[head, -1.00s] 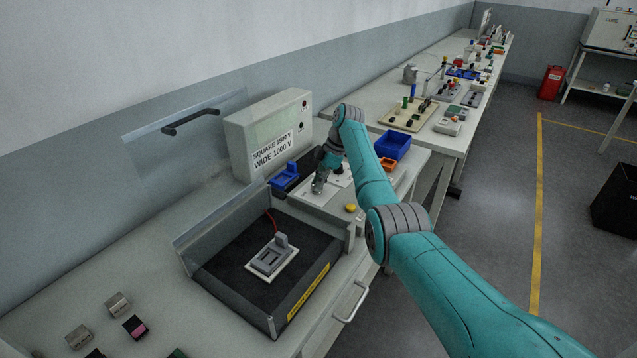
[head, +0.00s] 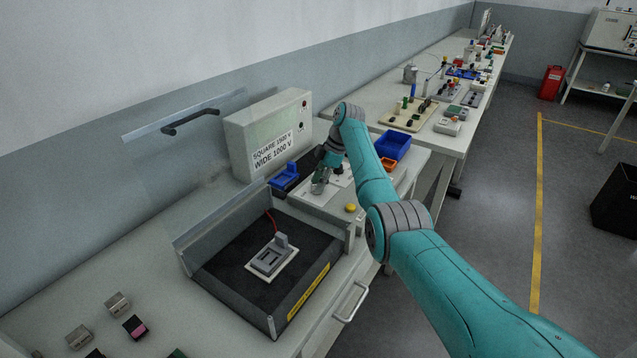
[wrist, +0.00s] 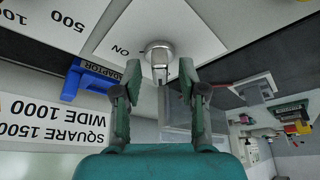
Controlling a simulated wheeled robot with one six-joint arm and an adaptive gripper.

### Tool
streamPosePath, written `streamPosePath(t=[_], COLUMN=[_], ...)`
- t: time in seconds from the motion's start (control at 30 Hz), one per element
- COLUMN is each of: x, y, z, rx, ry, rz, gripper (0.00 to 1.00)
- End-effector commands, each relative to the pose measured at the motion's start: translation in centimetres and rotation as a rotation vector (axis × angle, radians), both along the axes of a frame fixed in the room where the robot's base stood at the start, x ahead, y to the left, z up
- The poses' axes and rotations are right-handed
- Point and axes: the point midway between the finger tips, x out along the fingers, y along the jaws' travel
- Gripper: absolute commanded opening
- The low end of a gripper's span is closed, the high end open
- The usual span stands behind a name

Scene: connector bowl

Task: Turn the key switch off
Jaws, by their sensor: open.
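The key switch (wrist: 159,56) is a round silver lock with a key-like tab, set in a white panel with the word ON beside it in the wrist view. My gripper (wrist: 160,72) is open, with one finger on each side of the tab; I cannot tell whether either finger touches it. In the head view my gripper (head: 319,186) is low over the white control panel (head: 325,208), and it hides the switch there.
A grey box labelled SQUARE 1500 V, WIDE 1000 V (head: 268,135) stands behind the panel. A blue adaptor piece (head: 285,177) is left of my gripper. A yellow button (head: 351,208) is in front. An open clear-walled test bay (head: 225,285) holds a grey socket fixture (head: 271,258).

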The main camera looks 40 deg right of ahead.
Motion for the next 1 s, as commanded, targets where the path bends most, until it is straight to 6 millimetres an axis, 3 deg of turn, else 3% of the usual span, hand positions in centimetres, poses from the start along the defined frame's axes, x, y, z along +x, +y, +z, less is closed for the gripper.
streamPosePath(t=[0.6, 1.0], x=[-1.6, -1.8], y=[-3.7, -4.1], z=[9.6, 10.7], rx=[-0.001, 0.0], ry=[-0.003, 0.0], rz=[-0.001, 0.0], gripper=[0.42, 0.42])
